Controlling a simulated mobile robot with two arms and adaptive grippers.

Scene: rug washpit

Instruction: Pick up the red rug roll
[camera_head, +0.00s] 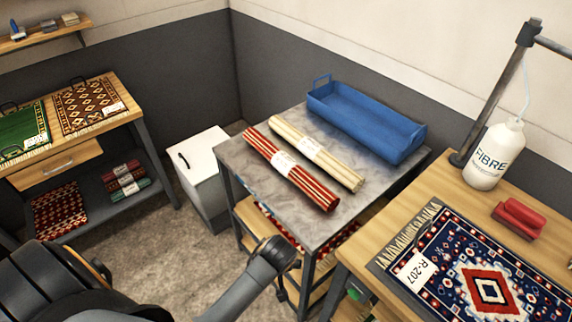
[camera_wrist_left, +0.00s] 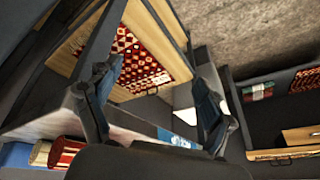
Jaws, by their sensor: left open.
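The red rug roll (camera_head: 291,171), with pale stripes and a white label, lies on the grey stone-topped table (camera_head: 335,218). A cream rug roll (camera_head: 317,152) lies beside it on its right. In the left wrist view, an end of the red roll (camera_wrist_left: 66,152) shows at the lower left, beside the cream roll (camera_wrist_left: 41,152). My left gripper (camera_wrist_left: 152,80) is open, with nothing seen between its fingers. It is near the table's edge, apart from the red roll. In the head view my left arm reaches the table's front side; its fingers are not clear there. My right gripper is not in view.
A blue tray (camera_head: 345,125) stands at the table's back. A white bin (camera_head: 203,170) stands left of the table. The tabletop's front is clear.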

